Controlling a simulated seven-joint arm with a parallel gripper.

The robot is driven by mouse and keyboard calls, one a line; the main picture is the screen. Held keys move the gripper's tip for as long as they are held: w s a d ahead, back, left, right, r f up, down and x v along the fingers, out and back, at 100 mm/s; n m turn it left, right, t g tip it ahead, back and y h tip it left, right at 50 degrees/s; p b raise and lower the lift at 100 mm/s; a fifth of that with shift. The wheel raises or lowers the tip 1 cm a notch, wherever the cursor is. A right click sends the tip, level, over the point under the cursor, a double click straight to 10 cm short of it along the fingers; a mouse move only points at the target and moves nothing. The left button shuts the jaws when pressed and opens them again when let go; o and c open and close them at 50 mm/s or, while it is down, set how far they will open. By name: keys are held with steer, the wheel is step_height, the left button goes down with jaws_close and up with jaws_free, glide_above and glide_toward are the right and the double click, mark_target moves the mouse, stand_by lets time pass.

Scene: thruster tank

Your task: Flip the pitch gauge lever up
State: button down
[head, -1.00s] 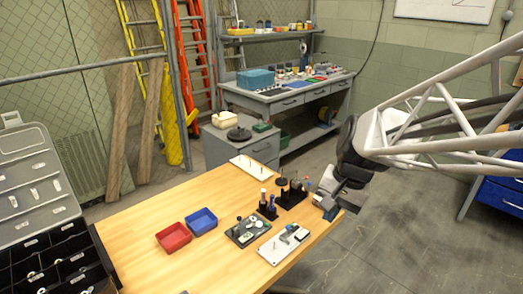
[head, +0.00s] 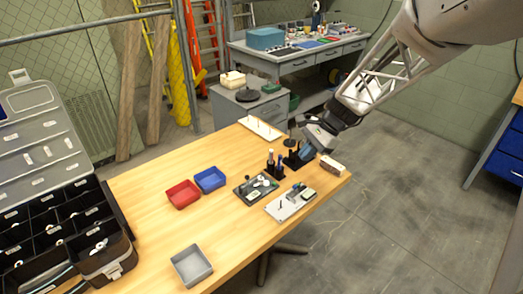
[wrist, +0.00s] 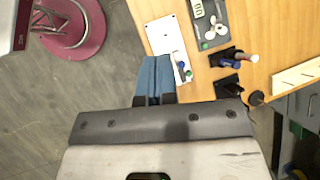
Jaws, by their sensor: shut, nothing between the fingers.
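A white plate (head: 279,209) lies near the right end of the wooden table, with a small display unit (head: 308,194) and a small lever-like part (head: 297,187) on it. I cannot read a label, so I cannot tell whether this is the pitch gauge or which way the lever points. The white plate also shows in the wrist view (wrist: 163,33), with a blue part (wrist: 180,68) near its end. My gripper (head: 307,151) is above the table's far right part, beyond the plate. In the wrist view its blue fingers (wrist: 153,72) are together and empty, just left of the plate's end.
A dark board (head: 243,190) with a display and round white parts lies beside the plate. Black holders (head: 274,170) with upright tools stand close to my gripper. Red (head: 183,194), blue (head: 209,179) and grey (head: 191,265) trays lie left. The front tabletop is largely clear.

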steer(key=w+a+f+m+y, duration=0.1)
steer(key=w+a+f+m, duration=0.1)
steer(key=w+f, duration=0.4)
steer(key=w+a+f+m+y, duration=0.2)
steer(key=w+f+m, duration=0.1)
steer(key=w+f, duration=0.3)
steer(key=shift+w+g, duration=0.2)
steer(key=shift+g, duration=0.2)
steer(key=shift+f, duration=0.1)
steer(key=x, duration=1)
steer(key=shift+a, duration=0.1)
steer(key=shift+s+a, duration=0.2)
steer(key=shift+a, duration=0.8)
steer(key=shift+s+a+r, duration=0.1)
steer(key=shift+a, duration=0.35)
steer(key=shift+s+a+r, duration=0.1)
steer(key=shift+a+r, duration=0.05)
steer(key=shift+a, duration=0.25)
